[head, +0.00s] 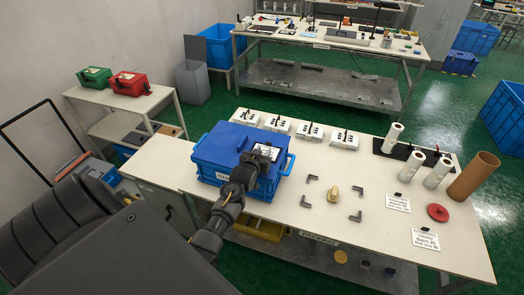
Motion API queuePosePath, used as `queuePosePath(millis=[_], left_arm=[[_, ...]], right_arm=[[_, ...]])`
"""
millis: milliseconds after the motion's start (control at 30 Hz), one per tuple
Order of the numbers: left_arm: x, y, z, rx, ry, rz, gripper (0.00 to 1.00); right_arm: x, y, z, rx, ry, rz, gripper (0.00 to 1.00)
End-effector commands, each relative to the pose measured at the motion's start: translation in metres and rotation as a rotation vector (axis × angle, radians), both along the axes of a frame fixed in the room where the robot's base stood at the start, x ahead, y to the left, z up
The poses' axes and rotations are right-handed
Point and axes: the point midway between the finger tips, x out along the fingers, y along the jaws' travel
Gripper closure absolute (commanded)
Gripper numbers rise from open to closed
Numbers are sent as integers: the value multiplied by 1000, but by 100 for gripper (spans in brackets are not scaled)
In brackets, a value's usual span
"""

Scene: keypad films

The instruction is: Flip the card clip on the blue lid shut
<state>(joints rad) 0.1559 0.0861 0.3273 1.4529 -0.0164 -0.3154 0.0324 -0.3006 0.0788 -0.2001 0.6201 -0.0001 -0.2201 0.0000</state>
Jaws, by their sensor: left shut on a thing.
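A blue crate with a blue lid (223,142) stands on the left part of the white table. The card clip (268,151), with a pale card, is on the lid's right part. My left gripper (255,161) is over the lid at the clip, shut on it. The gripper hides part of the clip, so its exact angle is hard to tell. My right gripper is not in view.
Several white keypad boxes (278,125) line the table's back edge. Small grey corner brackets (306,201) surround a tan piece (331,193). White rolls (392,137), a brown tube (473,176) and a red disc (437,212) are at the right.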

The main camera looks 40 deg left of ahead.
Motion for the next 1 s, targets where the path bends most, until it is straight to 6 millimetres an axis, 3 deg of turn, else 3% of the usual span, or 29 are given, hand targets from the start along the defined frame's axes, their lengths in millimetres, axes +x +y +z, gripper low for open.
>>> queuePosePath(millis=[67,100,233,667,1000], left_arm=[[0,0,-1,0,1,0,92],[0,0,-1,0,1,0,66],[0,0,-1,0,0,0,48],[-10,-3,1,1,-2,0,47],[-66,-23,15,1,0,0,47]], right_arm=[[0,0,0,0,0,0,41],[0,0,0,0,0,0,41],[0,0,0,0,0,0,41],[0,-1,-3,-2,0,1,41],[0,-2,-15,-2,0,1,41]])
